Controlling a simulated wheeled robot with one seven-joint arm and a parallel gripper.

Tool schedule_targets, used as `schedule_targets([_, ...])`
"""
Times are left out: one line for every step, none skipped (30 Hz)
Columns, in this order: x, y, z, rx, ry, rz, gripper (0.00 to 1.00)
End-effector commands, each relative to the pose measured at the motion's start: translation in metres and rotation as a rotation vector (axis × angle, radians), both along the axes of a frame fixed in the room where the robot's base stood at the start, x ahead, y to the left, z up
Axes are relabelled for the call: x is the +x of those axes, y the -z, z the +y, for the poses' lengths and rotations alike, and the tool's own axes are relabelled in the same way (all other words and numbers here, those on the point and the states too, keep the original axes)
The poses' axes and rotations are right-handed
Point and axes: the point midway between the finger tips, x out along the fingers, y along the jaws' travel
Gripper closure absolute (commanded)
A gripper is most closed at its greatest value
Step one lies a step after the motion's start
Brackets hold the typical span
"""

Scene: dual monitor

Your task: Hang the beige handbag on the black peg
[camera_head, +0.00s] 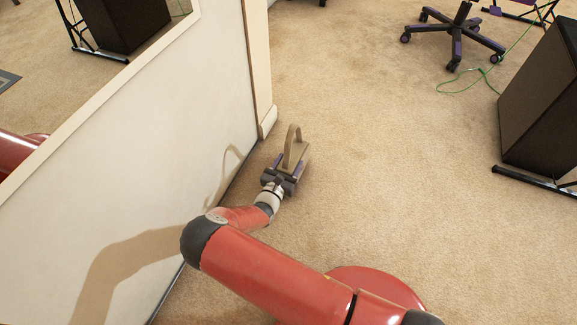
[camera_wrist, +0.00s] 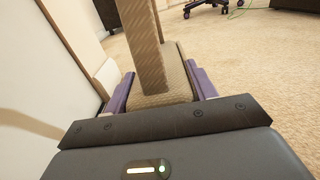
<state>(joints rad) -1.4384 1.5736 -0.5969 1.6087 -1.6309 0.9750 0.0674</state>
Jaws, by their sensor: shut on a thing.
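The beige handbag (camera_head: 296,154) is held at the end of my red arm, with its arched handle standing up. It also shows in the wrist view (camera_wrist: 168,84), between two purple fingers. My gripper (camera_head: 284,171) is shut on the body of the handbag, one finger on each side; in the wrist view my gripper (camera_wrist: 161,92) fills the lower middle. The handle rises toward the top of the wrist view and its upper end is cut off there. I see no black peg in either view.
A white wall panel (camera_head: 170,125) with a mirror (camera_head: 70,75) stands close on the left, ending at a post (camera_head: 260,60). Carpet (camera_head: 400,150) is clear ahead and right. A black cabinet (camera_head: 540,100) stands right; a wheeled chair base (camera_head: 455,35) and green cable (camera_head: 480,78) lie beyond.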

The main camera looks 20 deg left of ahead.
Motion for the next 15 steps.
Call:
schedule_targets([0.0006,0.0053,-0.0001,0.001,0.0,-0.003,0.9])
schedule_targets([0.0005,0.0065,0.0,0.001,0.0,-0.003,0.9])
schedule_targets([0.0005,0.0068,0.0,0.001,0.001,-0.004,0.9])
schedule_targets([0.0004,0.0064,0.0002,0.002,0.001,-0.004,0.9])
schedule_targets([0.0004,0.0061,0.0003,0.002,0.001,-0.004,0.9])
schedule_targets([0.0003,0.006,0.0002,0.001,0.001,-0.003,0.9])
schedule_targets([0.0003,0.006,0.0003,0.001,0.001,-0.003,0.9])
schedule_targets([0.0003,0.006,0.0003,0.001,0.0,-0.003,0.9])
schedule_targets([0.0003,0.0066,0.0002,0.001,0.0,-0.003,0.9])
schedule_targets([0.0003,0.0075,0.0002,0.001,0.0,-0.003,0.9])
schedule_targets([0.0003,0.0087,0.0002,0.001,0.0,-0.003,0.9])
schedule_targets([0.0003,0.0103,0.0002,0.001,0.0,-0.003,0.9])
schedule_targets([0.0003,0.0112,0.0002,0.001,0.0,-0.003,0.9])
schedule_targets([0.0003,0.0121,0.0002,0.001,0.0,-0.003,0.9])
schedule_targets([0.0001,0.0113,0.0002,0.001,0.0,-0.001,0.39])
